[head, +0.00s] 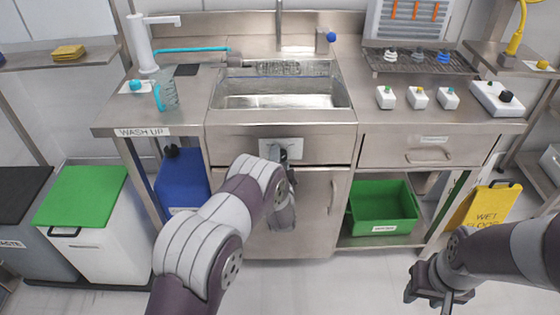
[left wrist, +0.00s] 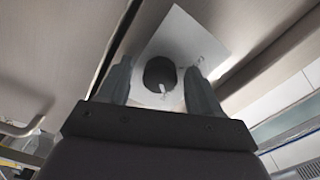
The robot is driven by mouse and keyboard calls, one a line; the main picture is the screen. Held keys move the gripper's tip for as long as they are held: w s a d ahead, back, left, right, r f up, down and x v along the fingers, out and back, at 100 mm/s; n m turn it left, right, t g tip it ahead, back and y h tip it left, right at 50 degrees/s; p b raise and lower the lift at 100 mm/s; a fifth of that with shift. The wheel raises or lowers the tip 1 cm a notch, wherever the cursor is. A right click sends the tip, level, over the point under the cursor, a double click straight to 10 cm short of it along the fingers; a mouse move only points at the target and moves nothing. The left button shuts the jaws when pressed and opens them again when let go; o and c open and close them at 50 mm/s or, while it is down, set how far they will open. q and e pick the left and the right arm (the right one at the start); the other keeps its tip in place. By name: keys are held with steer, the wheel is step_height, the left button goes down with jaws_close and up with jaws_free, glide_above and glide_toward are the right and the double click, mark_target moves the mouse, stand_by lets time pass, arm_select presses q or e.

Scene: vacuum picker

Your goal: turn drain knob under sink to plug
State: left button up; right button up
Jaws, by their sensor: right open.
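The drain knob (left wrist: 160,72) is a dark round knob with a white pointer mark. It sits on a pale square plate (left wrist: 188,40) on the panel under the sink; the plate also shows in the head view (head: 267,147). My left gripper (left wrist: 158,85) is open, with one finger on either side of the knob and a visible gap to each. In the head view, my left gripper (head: 284,153) is in front of the plate and hides the knob. My right gripper (head: 430,294) is open and empty, low at the right, away from the sink.
The steel sink basin (head: 282,94) is above the panel. Below are a cabinet door with a vertical handle (head: 331,197), a blue jug (head: 182,182) at left and a green bin (head: 382,208) at right. A yellow wet floor sign (head: 483,208) stands further right.

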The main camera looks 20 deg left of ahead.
arm_select(q)
steer(key=p+v, duration=0.1)
steer(key=v, duration=1.1)
steer(key=shift+s, duration=0.4)
steer(key=shift+d+r, duration=0.1)
